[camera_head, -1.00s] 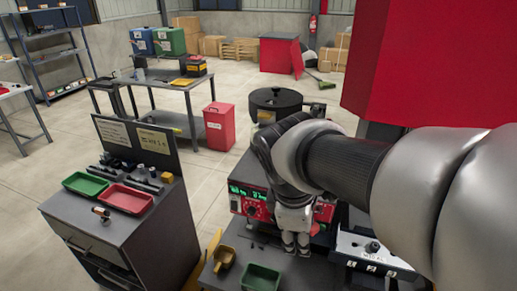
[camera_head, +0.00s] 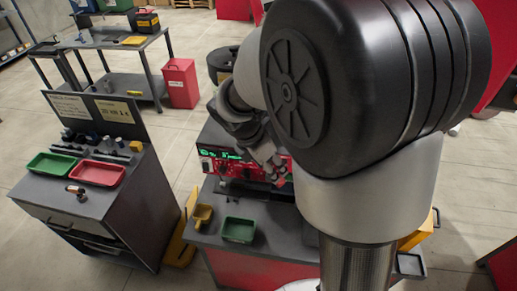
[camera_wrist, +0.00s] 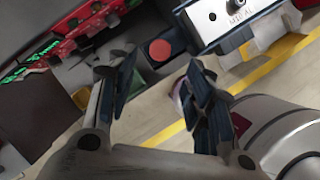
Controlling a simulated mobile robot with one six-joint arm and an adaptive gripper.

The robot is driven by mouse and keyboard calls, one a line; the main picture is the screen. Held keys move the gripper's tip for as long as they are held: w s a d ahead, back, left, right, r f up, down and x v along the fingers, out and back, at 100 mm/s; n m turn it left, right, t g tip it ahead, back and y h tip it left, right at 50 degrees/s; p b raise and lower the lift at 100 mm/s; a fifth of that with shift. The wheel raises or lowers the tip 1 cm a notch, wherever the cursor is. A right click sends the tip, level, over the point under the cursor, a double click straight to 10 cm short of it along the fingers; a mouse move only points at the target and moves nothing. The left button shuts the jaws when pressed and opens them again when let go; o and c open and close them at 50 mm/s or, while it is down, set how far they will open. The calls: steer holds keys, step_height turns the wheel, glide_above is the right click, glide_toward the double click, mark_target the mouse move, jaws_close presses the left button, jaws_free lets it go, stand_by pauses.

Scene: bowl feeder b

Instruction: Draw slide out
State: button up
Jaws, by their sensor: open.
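No part that I can surely name as the slide shows. A pale panel (camera_wrist: 245,18) with a black knob (camera_wrist: 212,16) and partly cut-off lettering is at the top right of the wrist view. My gripper (camera_wrist: 160,85) is open and empty, with its dark fingers spread either side of a gap below that panel, apart from it. A round red disc (camera_wrist: 160,50) shows beyond the gap. In the head view my gripper (camera_head: 278,168) is tilted in front of the red control unit (camera_head: 225,167), and my arm hides the bench's right part.
A yellow scoop (camera_head: 202,214) and a green tray (camera_head: 238,230) sit on the bench. A cabinet (camera_head: 100,205) with a green tray (camera_head: 50,165) and a red tray (camera_head: 97,173) stands left. A red bin (camera_head: 180,83) stands behind. Floor between cabinet and far table is clear.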

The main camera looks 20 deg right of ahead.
steer(key=b+x, duration=0.1)
steer(key=x, duration=0.7)
steer(key=shift+b, duration=0.35)
jaws_close()
